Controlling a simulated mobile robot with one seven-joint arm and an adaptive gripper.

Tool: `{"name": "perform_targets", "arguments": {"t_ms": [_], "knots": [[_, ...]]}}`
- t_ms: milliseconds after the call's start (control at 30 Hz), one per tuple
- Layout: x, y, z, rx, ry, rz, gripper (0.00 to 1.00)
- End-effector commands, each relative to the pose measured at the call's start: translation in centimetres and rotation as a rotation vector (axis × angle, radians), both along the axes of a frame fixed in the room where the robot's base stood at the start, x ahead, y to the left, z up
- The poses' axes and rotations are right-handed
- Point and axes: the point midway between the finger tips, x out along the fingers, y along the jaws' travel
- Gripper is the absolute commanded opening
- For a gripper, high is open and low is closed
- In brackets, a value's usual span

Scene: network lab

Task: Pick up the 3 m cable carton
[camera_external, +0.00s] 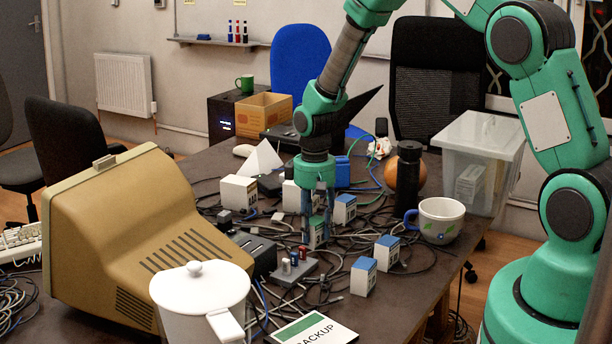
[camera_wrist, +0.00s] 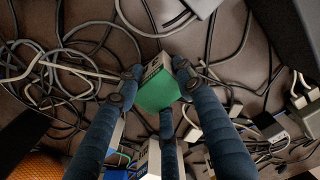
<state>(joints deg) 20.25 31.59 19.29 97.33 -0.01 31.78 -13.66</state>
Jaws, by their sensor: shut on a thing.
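My gripper (camera_external: 317,232) is shut on a small carton (camera_external: 319,238) low over the cable-strewn middle of the table. In the wrist view the blue fingers of my gripper (camera_wrist: 154,76) press on the sides of this carton (camera_wrist: 158,92), which shows a green face and a pale printed side. Its print is too small to read, so I cannot tell its length marking. I cannot tell whether it touches the table. Similar white cartons with blue tops stand near: one at the front (camera_external: 363,277), one to the right (camera_external: 386,252), one just behind (camera_external: 345,208).
Loose cables cover much of the table (camera_external: 398,318). A grey connector block (camera_external: 291,272), a black bottle (camera_external: 407,180), a mug (camera_external: 440,220) and a clear bin (camera_external: 479,150) stand around. A beige monitor (camera_external: 130,225) and white pot (camera_external: 200,300) fill the left and front.

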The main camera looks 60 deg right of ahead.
Motion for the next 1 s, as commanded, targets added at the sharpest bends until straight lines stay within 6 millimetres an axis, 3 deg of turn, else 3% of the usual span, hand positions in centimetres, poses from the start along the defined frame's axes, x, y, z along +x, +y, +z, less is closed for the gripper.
{"name": "perform_targets", "arguments": {"t_ms": [367, 1000], "knots": [[0.1, 0.0, 1.0, 0.0, -0.001, 0.0, 0.07], [0.0, 0.0, 9.4, 0.0, -0.001, 0.0, 0.07]]}}
